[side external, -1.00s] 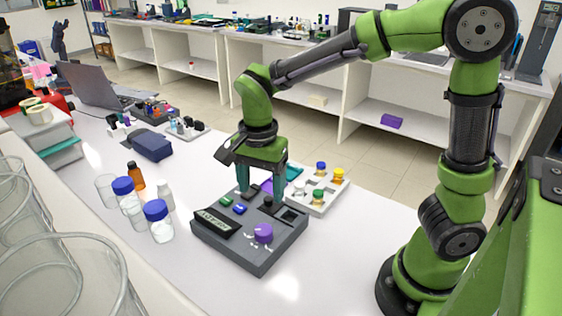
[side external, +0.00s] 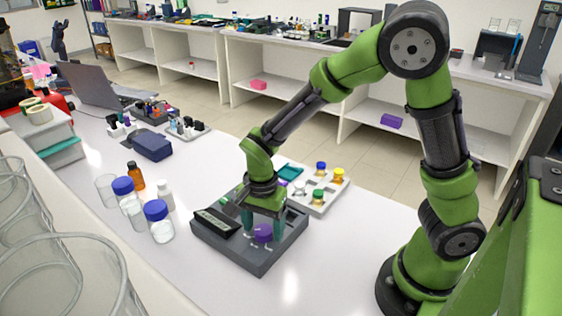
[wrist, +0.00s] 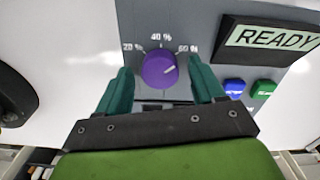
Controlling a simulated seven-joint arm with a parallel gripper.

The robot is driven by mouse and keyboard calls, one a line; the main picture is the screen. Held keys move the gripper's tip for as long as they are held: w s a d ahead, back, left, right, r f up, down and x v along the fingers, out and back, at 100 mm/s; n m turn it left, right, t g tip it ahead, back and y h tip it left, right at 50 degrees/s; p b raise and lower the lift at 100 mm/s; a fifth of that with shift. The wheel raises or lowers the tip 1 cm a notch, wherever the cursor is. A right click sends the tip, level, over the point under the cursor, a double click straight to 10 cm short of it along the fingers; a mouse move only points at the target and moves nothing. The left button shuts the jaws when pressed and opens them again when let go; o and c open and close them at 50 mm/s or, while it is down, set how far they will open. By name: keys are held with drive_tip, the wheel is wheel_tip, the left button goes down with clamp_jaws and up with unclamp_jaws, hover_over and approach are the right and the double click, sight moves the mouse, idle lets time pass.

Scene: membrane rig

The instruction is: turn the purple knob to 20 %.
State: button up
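The purple knob (side external: 263,234) sits on the front of the grey rig (side external: 245,259). In the wrist view the knob (wrist: 158,70) has marks 20 %, 40 % and 60 % around it, and its white pointer line faces the 60 % mark. My gripper (side external: 264,229) is low over the rig, pointing down, with one teal finger on each side of the knob. In the wrist view the fingers of my gripper (wrist: 160,76) are apart, with visible gaps beside the knob. The display (wrist: 268,38) reads READY.
A blue button (wrist: 234,86) and a green button (wrist: 263,88) lie beside the knob. A grey tray (side external: 327,201) with coloured-cap vials stands behind the rig. Blue-capped bottles (side external: 160,222) stand to the left. The bench at the front right is clear.

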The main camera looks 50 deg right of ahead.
drive_tip(key=c, duration=1)
drive_tip(key=n, duration=0.4)
drive_tip(key=shift+n, duration=0.4)
drive_tip(key=n, duration=0.5)
drive_tip(key=shift+r, duration=0.1)
drive_tip(key=n, duration=0.9)
drive_tip(key=shift+n, duration=0.4)
drive_tip(key=o, duration=1.1)
